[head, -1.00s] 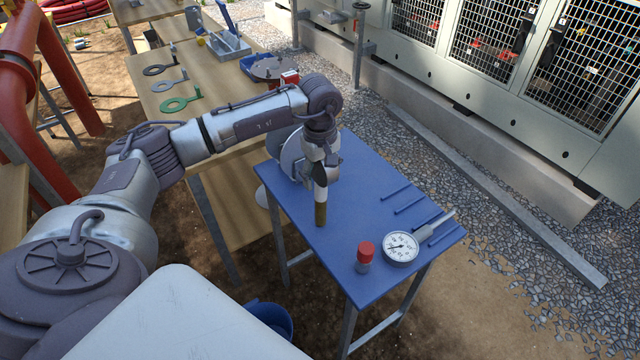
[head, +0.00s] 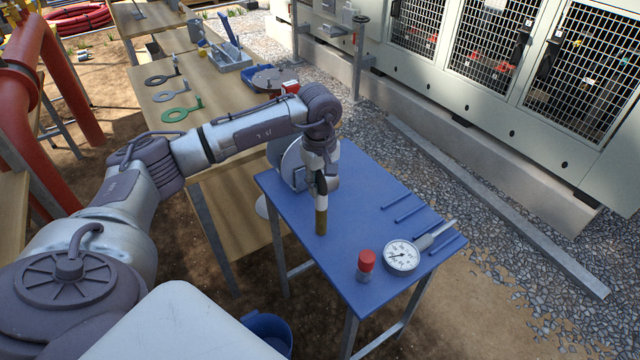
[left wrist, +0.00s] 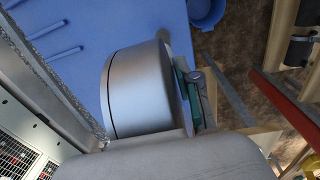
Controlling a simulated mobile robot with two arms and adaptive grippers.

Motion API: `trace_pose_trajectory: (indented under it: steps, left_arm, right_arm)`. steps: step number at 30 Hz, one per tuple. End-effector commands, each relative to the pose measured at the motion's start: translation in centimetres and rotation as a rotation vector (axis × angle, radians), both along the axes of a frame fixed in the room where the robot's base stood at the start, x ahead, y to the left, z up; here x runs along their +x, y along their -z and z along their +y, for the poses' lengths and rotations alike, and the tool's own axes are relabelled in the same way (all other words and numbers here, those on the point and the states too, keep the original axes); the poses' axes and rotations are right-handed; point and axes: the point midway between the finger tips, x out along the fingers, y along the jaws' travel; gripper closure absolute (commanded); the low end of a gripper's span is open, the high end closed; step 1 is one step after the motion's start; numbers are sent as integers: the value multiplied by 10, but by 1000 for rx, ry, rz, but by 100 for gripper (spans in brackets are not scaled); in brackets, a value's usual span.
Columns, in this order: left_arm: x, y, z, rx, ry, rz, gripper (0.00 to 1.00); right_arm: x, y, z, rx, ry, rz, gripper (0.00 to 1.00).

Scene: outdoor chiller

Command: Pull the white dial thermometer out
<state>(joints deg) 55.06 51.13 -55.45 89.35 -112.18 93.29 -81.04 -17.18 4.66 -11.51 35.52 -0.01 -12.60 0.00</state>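A white dial thermometer (head: 402,255) lies face up near the front right of the blue table (head: 350,245), its grey stem side pointing up and right. My left gripper (head: 320,183) is over the table's left part, apart from that thermometer. A brass-coloured upright piece (head: 321,221) shows right below it. A pale round disc (head: 292,165) is beside the gripper, partly hidden by it. The left wrist view shows a large silver cylinder (left wrist: 138,88) close to the camera. The fingers are mostly hidden, so their closure is unclear. My right gripper is out of view.
A red-capped small jar (head: 366,265) stands left of the thermometer. Several blue rods (head: 410,214) lie at the table's right. A wooden bench (head: 215,85) with ring-shaped tools and a chiller cabinet (head: 540,70) stand behind. A blue bucket (head: 268,330) is on the ground.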

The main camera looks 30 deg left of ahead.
Motion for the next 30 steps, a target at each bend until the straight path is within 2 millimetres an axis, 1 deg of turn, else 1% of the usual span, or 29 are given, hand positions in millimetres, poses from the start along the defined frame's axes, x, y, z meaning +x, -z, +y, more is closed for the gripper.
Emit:
trace_pose_trajectory:
  steps: [1,11,30]
  left_arm:
    - [-13,35,-8,-1,15,49,100]
    - [-13,33,-8,-1,16,48,100]
    - [-13,21,-8,-3,16,49,100]
  right_arm:
    - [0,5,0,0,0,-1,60]
    - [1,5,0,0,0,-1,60]
    - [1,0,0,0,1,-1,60]
